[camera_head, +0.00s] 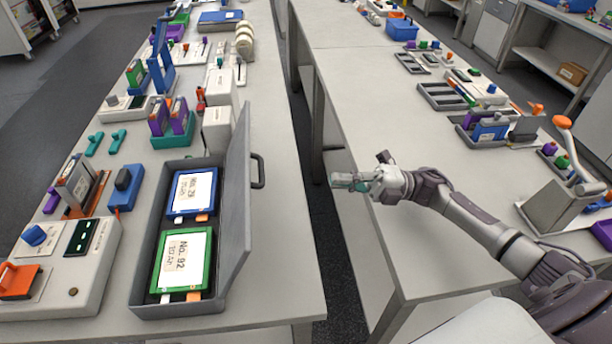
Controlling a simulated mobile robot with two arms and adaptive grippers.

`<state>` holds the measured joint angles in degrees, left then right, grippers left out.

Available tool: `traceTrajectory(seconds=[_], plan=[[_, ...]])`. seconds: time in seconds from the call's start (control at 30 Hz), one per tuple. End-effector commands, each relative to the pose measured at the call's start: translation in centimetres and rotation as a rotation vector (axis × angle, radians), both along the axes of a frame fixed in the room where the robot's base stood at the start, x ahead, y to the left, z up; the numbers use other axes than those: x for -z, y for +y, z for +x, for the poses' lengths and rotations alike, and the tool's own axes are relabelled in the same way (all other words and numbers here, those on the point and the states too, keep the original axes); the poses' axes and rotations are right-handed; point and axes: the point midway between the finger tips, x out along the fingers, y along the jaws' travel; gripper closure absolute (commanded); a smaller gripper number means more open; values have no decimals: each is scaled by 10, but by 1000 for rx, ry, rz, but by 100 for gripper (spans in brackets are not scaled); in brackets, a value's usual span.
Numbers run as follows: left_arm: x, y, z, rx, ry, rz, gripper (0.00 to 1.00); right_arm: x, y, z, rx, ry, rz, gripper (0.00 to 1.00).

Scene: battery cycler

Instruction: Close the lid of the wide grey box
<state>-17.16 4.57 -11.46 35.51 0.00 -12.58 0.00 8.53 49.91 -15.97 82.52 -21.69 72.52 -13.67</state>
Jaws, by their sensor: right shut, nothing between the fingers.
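The wide grey box (143,281) stands on the left bench near its front. Its grey lid (238,205) stands upright along the right side, hinged open, with a dark handle (258,171) on its outer face. Inside lie a blue-framed cell labelled No. 29 (192,192) and a green-framed cell labelled No. 92 (180,262). My right gripper (340,181) is shut and empty, to the right of the lid and apart from it, above the gap and the edge of the right bench. My left gripper does not show.
A device with a dark display (82,236) sits left of the box. White units (218,130) stand just behind it. The right bench (350,90) is clear near its left edge; trays and a lever press (552,205) stand on its right side. A gap separates the benches.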

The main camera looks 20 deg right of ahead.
Motion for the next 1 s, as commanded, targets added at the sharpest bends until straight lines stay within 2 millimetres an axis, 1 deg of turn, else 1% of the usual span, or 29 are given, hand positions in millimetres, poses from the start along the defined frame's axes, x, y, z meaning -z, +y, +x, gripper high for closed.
traceTrajectory(seconds=[0.03, 0.2, 0.4, 0.6, 0.8, 1.0], plan=[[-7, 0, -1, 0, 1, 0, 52, -7, 7, 2, -2, -2, 3, 100], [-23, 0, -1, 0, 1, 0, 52, -18, 38, 11, -3, -3, 5, 100], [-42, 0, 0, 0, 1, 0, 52, -28, 79, 23, -1, -3, 4, 100], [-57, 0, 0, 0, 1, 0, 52, -34, 109, 31, -1, 0, 4, 100], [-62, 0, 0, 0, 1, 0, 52, -34, 122, 35, 1, 0, 1, 100], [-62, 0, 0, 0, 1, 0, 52, -33, 123, 36, 1, 0, 0, 100]])
